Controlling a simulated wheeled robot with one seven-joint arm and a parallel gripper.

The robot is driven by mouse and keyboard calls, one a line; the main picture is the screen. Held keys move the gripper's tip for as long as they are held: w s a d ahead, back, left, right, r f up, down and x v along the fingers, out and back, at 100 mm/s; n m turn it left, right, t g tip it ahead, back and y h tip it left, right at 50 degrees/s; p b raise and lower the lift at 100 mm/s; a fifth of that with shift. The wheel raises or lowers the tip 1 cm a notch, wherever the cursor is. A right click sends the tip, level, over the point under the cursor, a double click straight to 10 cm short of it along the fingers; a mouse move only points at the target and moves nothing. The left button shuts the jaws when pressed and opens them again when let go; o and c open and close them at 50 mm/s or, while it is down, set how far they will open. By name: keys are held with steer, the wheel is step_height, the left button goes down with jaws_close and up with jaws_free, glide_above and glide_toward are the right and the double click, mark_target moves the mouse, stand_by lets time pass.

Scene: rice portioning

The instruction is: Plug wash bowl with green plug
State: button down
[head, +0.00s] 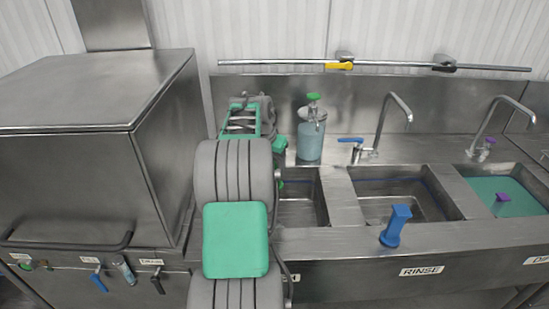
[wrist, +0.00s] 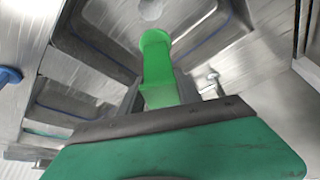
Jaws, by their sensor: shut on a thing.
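The green plug (wrist: 157,62) is gripped in my gripper (wrist: 160,92) and stretches away from it in the wrist view. It is held over the wash bowl (wrist: 88,45), whose round drain (wrist: 150,9) shows beyond the plug's far end. The plug looks apart from the drain, but the gap is hard to judge. In the head view the wash bowl (head: 302,212) is the leftmost basin, partly covered by my arm. My fingers and most of the plug are hidden there behind the arm.
The rinse basin (head: 385,205) is right of the wash bowl, with a blue plug (head: 396,226) on its front ledge. A soap bottle (head: 311,138) and a faucet (head: 383,115) stand behind.

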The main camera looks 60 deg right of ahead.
step_height(320, 180, down, 21)
steer(key=b, duration=1.3)
steer(key=shift+a+f+b, duration=0.15)
steer(key=shift+f+b, duration=0.4)
steer(key=shift+f, duration=0.05)
stand_by(0.7)
stand_by(0.3)
steer(key=c, duration=0.7)
jaws_free()
steer(key=shift+c, duration=0.2)
step_height(320, 180, up, 20)
steer(key=p, duration=1.2)
